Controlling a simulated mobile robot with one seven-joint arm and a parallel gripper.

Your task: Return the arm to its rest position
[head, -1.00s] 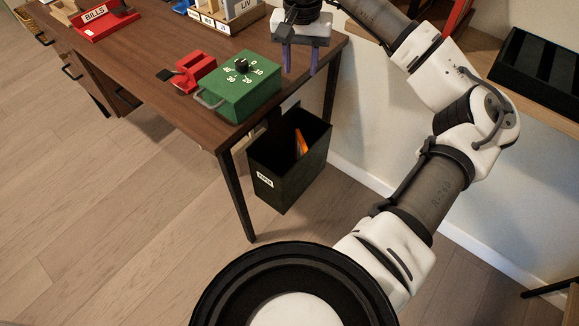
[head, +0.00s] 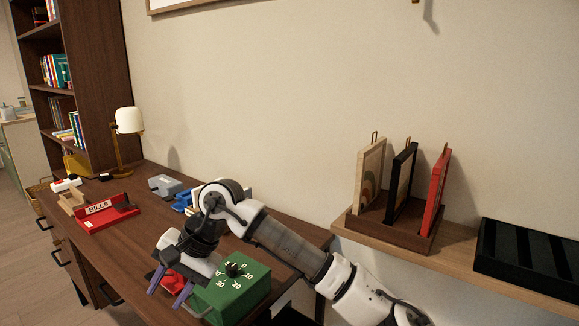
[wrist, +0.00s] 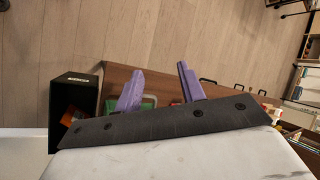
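My gripper (head: 171,286) is over the front part of the brown desk (head: 120,258) in the head view, above and beside the green timer box (head: 240,291). Its two purple fingers point down and to the left. In the wrist view the fingers (wrist: 158,88) stand well apart with nothing between them, so the gripper is open and empty. My arm bends up from the lower right and hides part of the desk. The red object (head: 170,281) beside the green box is partly hidden behind the gripper.
A red BILLS tray (head: 107,213) and a lamp (head: 128,122) stand on the desk's left side. A wall shelf (head: 460,258) at right holds upright frames and a black slotted tray (head: 527,257). A black bin (wrist: 75,98) stands beside the desk.

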